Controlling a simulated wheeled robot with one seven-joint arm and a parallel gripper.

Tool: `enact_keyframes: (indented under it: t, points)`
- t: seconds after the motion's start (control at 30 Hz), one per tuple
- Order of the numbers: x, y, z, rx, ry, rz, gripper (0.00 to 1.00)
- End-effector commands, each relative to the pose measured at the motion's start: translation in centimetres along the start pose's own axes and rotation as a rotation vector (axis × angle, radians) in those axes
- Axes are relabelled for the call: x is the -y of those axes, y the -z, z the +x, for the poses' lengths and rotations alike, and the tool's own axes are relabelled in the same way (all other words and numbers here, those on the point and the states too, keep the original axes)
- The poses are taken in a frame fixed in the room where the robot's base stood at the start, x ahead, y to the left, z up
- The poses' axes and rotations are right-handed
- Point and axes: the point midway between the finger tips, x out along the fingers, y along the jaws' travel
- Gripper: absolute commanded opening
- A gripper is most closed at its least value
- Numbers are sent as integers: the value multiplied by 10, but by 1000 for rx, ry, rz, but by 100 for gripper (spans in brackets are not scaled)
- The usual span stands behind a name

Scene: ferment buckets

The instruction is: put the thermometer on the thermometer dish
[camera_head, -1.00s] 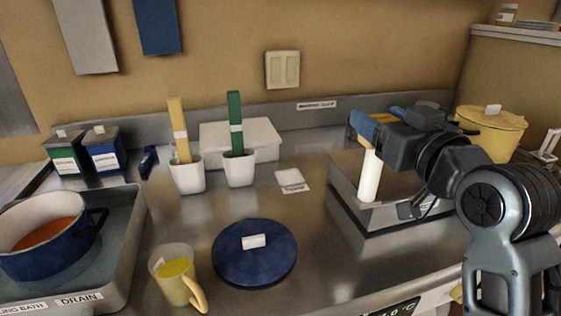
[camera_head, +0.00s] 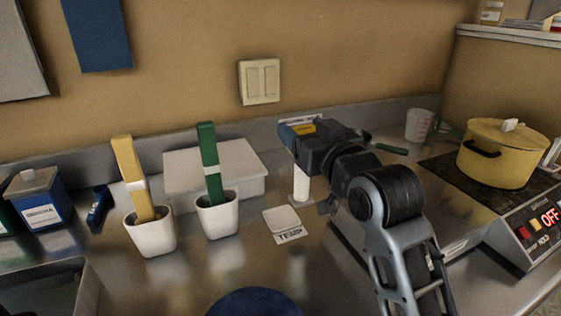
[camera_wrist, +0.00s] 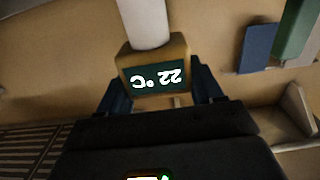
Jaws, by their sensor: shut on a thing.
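The thermometer has a yellow-brown head with a dark display reading 22 °C, which the wrist view shows upside down (camera_wrist: 155,77), and a thick white stem (camera_head: 301,184). My gripper (camera_head: 298,133) is shut on the head, its fingers on either side of it in the wrist view (camera_wrist: 160,92). The stem hangs roughly upright in the head view. The thermometer dish (camera_head: 281,219) is a small, pale, empty square on the counter, with a TEMP label at its front. The stem shows just behind and right of the dish; I cannot tell its exact height above the counter.
A white cup with a yellow-handled tool (camera_head: 152,236) and one with a green-handled tool (camera_head: 217,215) stand left of the dish. A white box (camera_head: 243,170) is behind. A yellow pot (camera_head: 496,158) sits on the hotplate at right. A blue lid (camera_head: 254,303) lies in front.

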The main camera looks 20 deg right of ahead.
Motion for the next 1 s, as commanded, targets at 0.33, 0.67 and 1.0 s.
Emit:
enact_keyframes:
  t: [0.33,0.67,1.0]
  points:
    - [27,-29,42,-1,1,0,5]
    - [27,-65,43,1,0,0,5]
    - [27,-70,43,-2,0,0,5]
